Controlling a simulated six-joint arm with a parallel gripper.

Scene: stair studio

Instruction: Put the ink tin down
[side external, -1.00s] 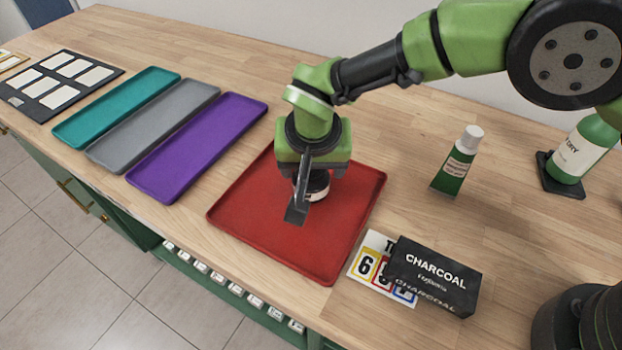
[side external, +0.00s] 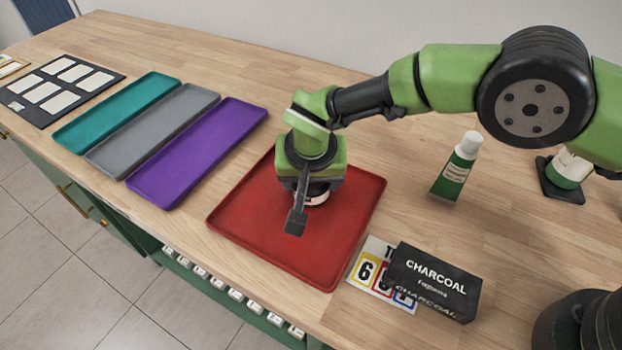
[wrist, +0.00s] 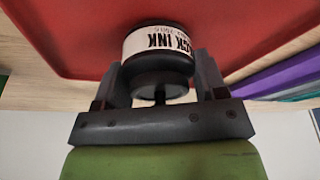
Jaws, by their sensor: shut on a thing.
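The ink tin (wrist: 158,45) is a dark round tin with a white label, seen in the wrist view between my fingers. In the side external view only a bit of its white label (side external: 316,197) shows under my gripper. My gripper (side external: 305,205) is shut on the tin, with a finger on each side in the wrist view (wrist: 158,85). It is over the red tray (side external: 255,225). I cannot tell whether the tin touches the tray floor.
Purple (side external: 200,150), grey (side external: 155,130) and teal (side external: 120,110) trays lie to the left. A green tube (side external: 455,170) and a bottle on a dark base (side external: 568,168) stand behind. Bare wood lies between.

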